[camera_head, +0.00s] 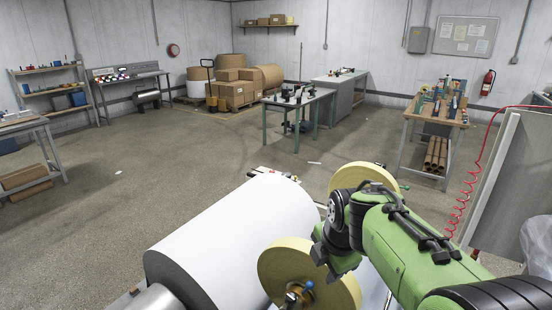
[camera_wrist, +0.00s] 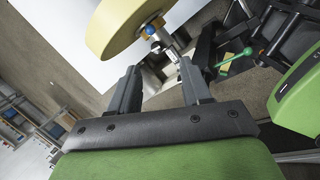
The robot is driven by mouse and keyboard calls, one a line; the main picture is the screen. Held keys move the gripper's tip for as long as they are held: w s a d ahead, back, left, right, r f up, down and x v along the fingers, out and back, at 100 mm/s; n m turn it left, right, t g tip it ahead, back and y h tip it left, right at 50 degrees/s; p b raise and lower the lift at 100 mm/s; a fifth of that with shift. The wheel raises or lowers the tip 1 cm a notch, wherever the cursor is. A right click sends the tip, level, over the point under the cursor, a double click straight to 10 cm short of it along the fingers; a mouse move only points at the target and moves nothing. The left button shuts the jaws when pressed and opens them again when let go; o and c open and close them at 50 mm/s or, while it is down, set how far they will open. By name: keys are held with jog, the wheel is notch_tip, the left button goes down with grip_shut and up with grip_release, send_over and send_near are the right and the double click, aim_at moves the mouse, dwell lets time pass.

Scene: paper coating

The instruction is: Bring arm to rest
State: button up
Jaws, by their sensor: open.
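My green arm (camera_head: 405,235) reaches in from the lower right in the head view. My gripper (camera_head: 328,262) hangs at its end beside a yellow roll (camera_head: 300,275), above the white paper roll's machine. In the wrist view my gripper (camera_wrist: 158,90) has its two dark fingers apart with nothing held between them. The yellow roll (camera_wrist: 122,22) shows beyond the fingertips, with a blue knob (camera_wrist: 149,31) and a metal shaft at its hub. I cannot tell from these views whether a finger touches anything.
A large white paper roll (camera_head: 235,235) fills the lower middle. A second yellow roll (camera_head: 362,177) stands behind my arm. In the wrist view, a green-knobbed lever (camera_wrist: 246,52) is at the right. A grey panel (camera_head: 510,170) stands at the right. The floor beyond is largely open.

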jog(key=s+d+r+m+t, duration=0.1)
jog(key=s+d+m, duration=0.1)
jog(key=s+m, duration=2)
jog(key=shift+s+r+t, duration=0.3)
jog(key=shift+s+t, duration=0.1)
jog(key=shift+s, duration=0.55)
jog(key=shift+d, duration=0.1)
